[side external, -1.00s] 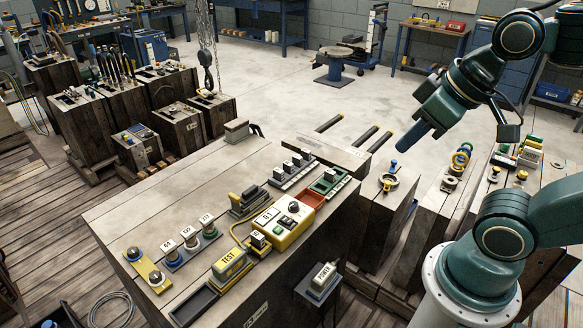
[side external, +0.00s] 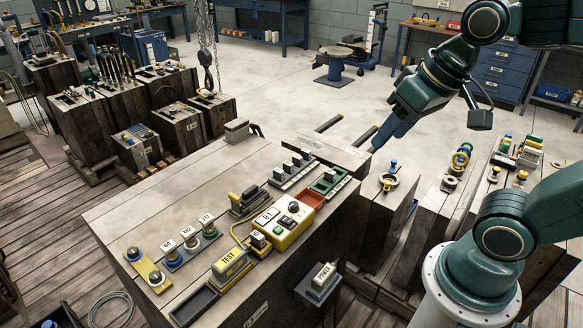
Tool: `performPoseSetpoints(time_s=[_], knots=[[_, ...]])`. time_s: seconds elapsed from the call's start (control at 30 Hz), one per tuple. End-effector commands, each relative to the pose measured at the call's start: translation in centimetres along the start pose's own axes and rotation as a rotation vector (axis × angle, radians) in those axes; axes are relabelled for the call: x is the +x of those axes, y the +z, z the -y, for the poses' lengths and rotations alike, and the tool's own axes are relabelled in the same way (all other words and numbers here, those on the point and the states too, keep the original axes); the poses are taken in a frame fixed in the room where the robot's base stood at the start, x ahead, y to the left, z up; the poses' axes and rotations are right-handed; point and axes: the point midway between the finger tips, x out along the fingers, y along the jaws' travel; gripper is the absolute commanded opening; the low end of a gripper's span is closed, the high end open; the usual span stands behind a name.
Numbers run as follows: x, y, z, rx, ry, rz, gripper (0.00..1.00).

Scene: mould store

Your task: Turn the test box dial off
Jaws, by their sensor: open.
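The yellow test box (side external: 285,229) sits on the wooden bench top (side external: 150,207). Its dark round dial (side external: 293,207) is on the upper face near the far right corner. The dial's setting is too small to read. Black switches and a small green part show on the same face. A yellow block marked TEST (side external: 231,265) lies to its left, near the front edge. My gripper (side external: 377,147) is above and to the right of the box, well apart from it, over the far right end of the bench. It points down and left and holds nothing visible.
Beside the box are a red tray (side external: 312,197), a green tray (side external: 329,182) and a small labelled block (side external: 258,240). Several cylinders stand on the left of the bench. A POWER block (side external: 322,279) sits on a lower shelf in front. Posts with fittings stand right.

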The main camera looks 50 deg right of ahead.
Motion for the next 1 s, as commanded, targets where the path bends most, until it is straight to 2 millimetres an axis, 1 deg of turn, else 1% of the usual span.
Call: performPoseSetpoints(time_s=[0.03, 0.27, 0.57, 0.77, 1.0], knots=[[0.4, -0.8, 0.1, 0.047, 0.005, 0.016, 0.47], [2.5, -4.2, 0.4, 0.303, 0.033, 0.076, 0.47], [6.5, -8.3, 0.6, 0.641, 0.093, 0.147, 0.47], [10.0, -10.6, 0.6, 0.863, 0.145, 0.185, 0.47], [14.8, -12.7, 0.3, 1.13, 0.224, 0.222, 0.47]])
